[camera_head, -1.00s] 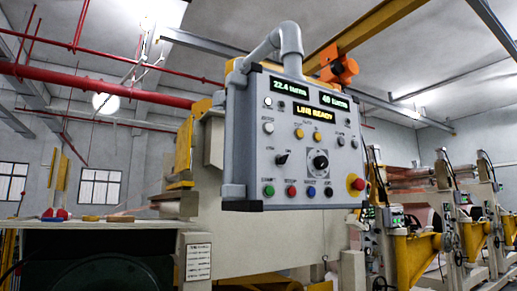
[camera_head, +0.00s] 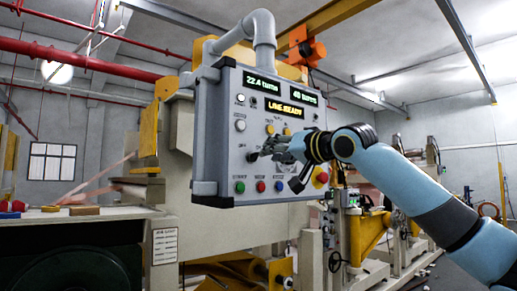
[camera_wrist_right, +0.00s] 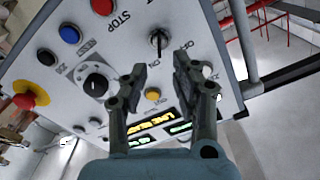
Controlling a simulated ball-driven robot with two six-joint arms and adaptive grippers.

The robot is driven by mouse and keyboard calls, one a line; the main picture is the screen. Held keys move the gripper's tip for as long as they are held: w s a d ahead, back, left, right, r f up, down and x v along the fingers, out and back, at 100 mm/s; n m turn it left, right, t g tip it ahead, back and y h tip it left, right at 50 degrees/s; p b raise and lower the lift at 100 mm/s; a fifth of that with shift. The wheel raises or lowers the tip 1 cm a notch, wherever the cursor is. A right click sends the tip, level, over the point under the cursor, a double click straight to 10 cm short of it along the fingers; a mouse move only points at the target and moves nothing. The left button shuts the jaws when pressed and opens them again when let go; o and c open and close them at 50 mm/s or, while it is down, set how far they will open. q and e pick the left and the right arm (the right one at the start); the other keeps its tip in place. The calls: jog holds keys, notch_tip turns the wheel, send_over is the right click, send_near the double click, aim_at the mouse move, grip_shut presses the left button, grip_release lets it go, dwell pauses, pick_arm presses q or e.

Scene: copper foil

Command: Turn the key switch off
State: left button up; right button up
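The key switch (camera_wrist_right: 159,40) is a black key in a round silver collar on the grey control panel (camera_wrist_right: 190,15), between small ON and OFF labels. In the head view the key (camera_head: 252,157) shows just left of my right gripper's fingertips. My right gripper (camera_head: 272,149) is open and empty, reaching across the panel from the right. In the right wrist view its two fingers (camera_wrist_right: 160,68) are spread in front of the panel, with the key beyond the gap between their tips. I cannot tell any contact. My left gripper is not in view.
A round dial (camera_wrist_right: 95,84), a yellow button (camera_wrist_right: 152,95) and red and blue push buttons (camera_wrist_right: 70,33) sit close to the key. A red emergency stop button (camera_head: 322,177) is at the panel's lower right, below my arm. Lit displays (camera_head: 285,108) read LINE READY.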

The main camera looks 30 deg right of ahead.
aim_at(254, 157)
jog(key=w+p, duration=0.1)
jog(key=w, duration=0.5)
jog(key=shift+a+p, duration=0.2)
jog(key=shift+p, duration=0.15)
jog(key=shift+w+f, duration=0.1)
jog(key=shift+c, duration=0.3)
grip_shut()
